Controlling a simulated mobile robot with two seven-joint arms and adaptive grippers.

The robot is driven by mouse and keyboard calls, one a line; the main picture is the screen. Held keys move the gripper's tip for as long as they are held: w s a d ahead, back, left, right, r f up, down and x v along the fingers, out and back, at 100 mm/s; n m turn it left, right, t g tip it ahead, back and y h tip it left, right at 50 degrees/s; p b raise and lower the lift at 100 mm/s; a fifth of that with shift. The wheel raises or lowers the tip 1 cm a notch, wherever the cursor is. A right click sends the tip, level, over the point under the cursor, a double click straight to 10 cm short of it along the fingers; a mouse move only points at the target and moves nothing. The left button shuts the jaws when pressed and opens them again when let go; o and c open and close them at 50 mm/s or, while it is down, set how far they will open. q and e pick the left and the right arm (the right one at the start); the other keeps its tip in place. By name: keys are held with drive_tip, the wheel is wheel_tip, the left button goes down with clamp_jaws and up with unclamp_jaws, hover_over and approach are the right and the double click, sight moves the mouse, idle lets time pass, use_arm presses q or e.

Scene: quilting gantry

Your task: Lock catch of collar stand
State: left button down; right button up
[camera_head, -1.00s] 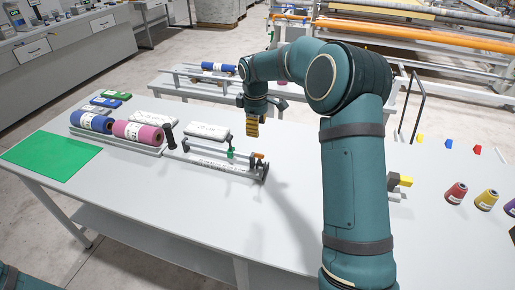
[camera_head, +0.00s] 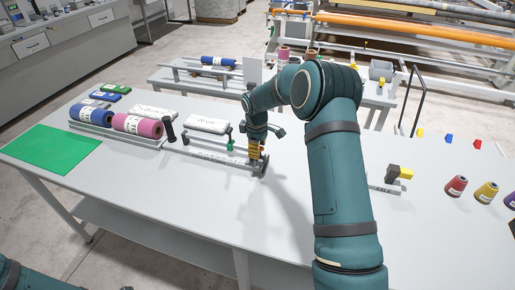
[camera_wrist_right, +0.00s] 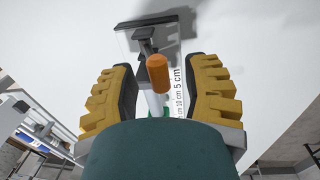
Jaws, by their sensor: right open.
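The collar stand (camera_head: 203,155) is a long grey frame with a ruler strip, lying on the white table. Its right end shows in the right wrist view (camera_wrist_right: 180,38), with an orange-tipped lever, the catch (camera_wrist_right: 157,73). My right gripper (camera_head: 256,154) hangs over the stand's right end and hides the catch in the head view. In the right wrist view its yellow-padded fingers (camera_wrist_right: 161,95) are open, one on each side of the orange tip, with gaps to both. I cannot tell whether the catch is locked. My left gripper is out of view.
Blue (camera_head: 91,120) and pink (camera_head: 138,126) rolls lie in a tray left of the stand. A green mat (camera_head: 50,148) lies at the table's left. A white labelled block (camera_head: 207,124) lies behind the stand. Thread cones (camera_head: 456,186) stand at right. The front table area is clear.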

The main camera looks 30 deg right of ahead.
clamp_jaws()
drive_tip(key=shift+a+f+b, duration=0.1)
drive_tip(key=shift+f+b, duration=0.1)
drive_tip(key=shift+b, duration=0.25)
drive_tip(key=b, duration=0.1)
drive_tip(key=t+h+b, duration=0.1)
drive_tip(key=b, duration=0.1)
drive_tip(key=shift+s+a+f+h, duration=0.25)
drive_tip(key=shift+s+a+h, duration=0.05)
drive_tip(key=shift+s+a, duration=0.1)
unclamp_jaws()
drive_tip(key=shift+r, duration=0.1)
drive_tip(key=shift+r, duration=0.1)
